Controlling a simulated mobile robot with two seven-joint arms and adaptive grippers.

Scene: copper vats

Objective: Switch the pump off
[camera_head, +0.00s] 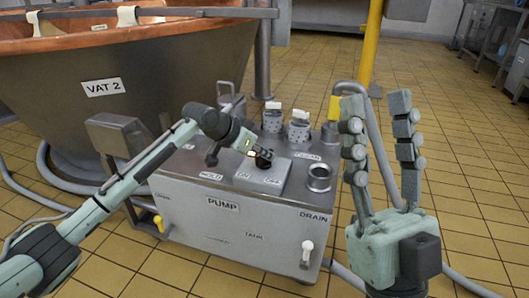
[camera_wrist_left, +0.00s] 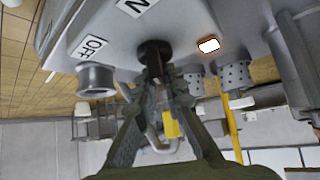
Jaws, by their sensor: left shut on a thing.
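The pump unit (camera_head: 190,217) is a grey metal box with a "PUMP" label in the head view. On its top, a raised plate (camera_head: 270,182) carries ON and OFF labels. A dark rotary knob (camera_wrist_left: 153,47) stands on the plate, between those labels, in the left wrist view. My left gripper (camera_wrist_left: 155,72) is shut on the knob, its fingers pinching it; it also shows in the head view (camera_head: 263,159). Which way the knob points is hidden. A lit white lamp (camera_wrist_left: 208,45) with an orange rim is beside the knob. My right gripper (camera_head: 378,105) is open and empty, right of the unit.
A copper vat (camera_head: 150,55) labelled VAT 2 stands behind at left. Perforated cylinders (camera_head: 299,130) and an open pipe stub (camera_head: 319,177) rise from the unit's top. A yellow post (camera_head: 371,45) and grey hoses are behind. Tiled floor (camera_head: 470,165) is open at right.

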